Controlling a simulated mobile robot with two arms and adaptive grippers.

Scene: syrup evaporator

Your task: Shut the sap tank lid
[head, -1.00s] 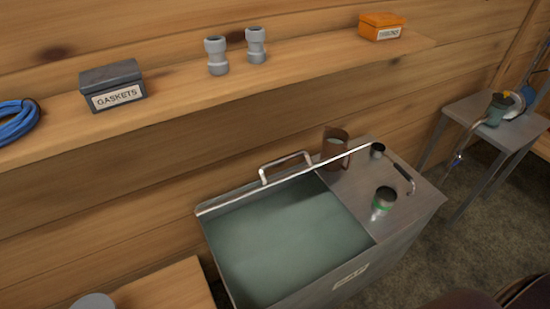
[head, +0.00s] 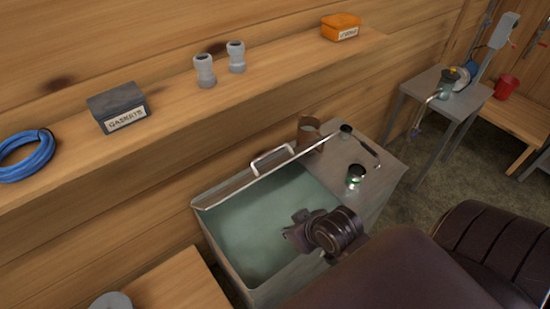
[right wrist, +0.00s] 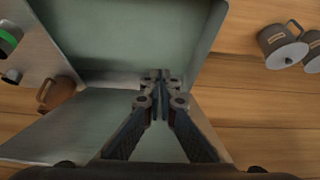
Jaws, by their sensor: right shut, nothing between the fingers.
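The grey metal sap tank (head: 230,268) stands open against the wooden wall, its greenish inside (head: 262,225) showing. The lid (head: 235,188) is raised along the back, leaning near the wall, with a bar handle (head: 271,160) on its far side. In the right wrist view the lid's inner face (right wrist: 85,125) lies below the tank opening (right wrist: 130,45). My right gripper (head: 291,232) is above the opening, in front of the lid, its fingers (right wrist: 161,82) shut and empty. I cannot tell whether it touches anything. My left gripper is not in view.
A shelf above holds a gaskets box (head: 117,107).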

